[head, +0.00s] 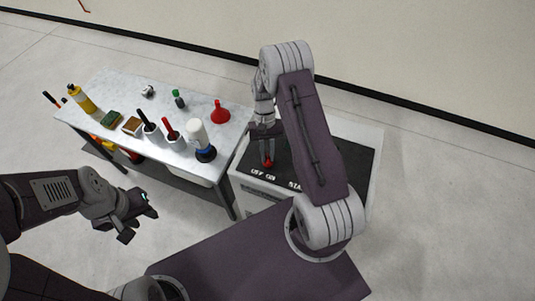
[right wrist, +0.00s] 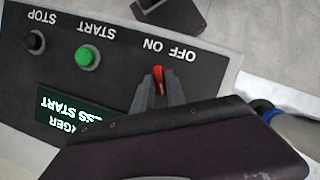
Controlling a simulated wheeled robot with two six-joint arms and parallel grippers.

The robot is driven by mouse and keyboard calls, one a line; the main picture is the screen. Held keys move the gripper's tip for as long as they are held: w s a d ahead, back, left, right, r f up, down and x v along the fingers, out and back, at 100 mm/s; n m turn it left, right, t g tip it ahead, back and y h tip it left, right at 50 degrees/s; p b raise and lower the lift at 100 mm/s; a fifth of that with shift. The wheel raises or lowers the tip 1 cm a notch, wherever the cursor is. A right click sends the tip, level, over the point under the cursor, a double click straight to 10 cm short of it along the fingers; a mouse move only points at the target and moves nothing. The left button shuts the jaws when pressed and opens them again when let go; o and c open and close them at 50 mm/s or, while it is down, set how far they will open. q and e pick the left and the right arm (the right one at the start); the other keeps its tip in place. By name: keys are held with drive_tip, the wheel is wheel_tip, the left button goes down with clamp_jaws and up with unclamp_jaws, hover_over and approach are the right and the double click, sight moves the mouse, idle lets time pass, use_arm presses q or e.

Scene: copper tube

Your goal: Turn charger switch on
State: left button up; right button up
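The charger (head: 340,150) is a white box with a black panel, to the right of the table in the head view. Its red switch (right wrist: 157,78) shows in the right wrist view, beside the upside-down labels OFF and ON; its tip lies close to the ON label. My right gripper (right wrist: 159,84) has its two fingers on either side of the red switch, with a narrow gap seeming to show beside it. In the head view this gripper (head: 267,158) points down at the switch. My left gripper (head: 145,215) is open and empty, left of the charger and above the floor.
The panel also has a green START button (right wrist: 86,57) and a black STOP button (right wrist: 35,42), with a lit display (right wrist: 75,118) below them. A table (head: 110,85) with bottles, a red funnel (head: 220,112) and several tools stands left of the charger.

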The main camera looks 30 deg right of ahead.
drive_tip(key=o, duration=0.3)
drive_tip(key=b+v, duration=0.2)
drive_tip(key=v, duration=0.7)
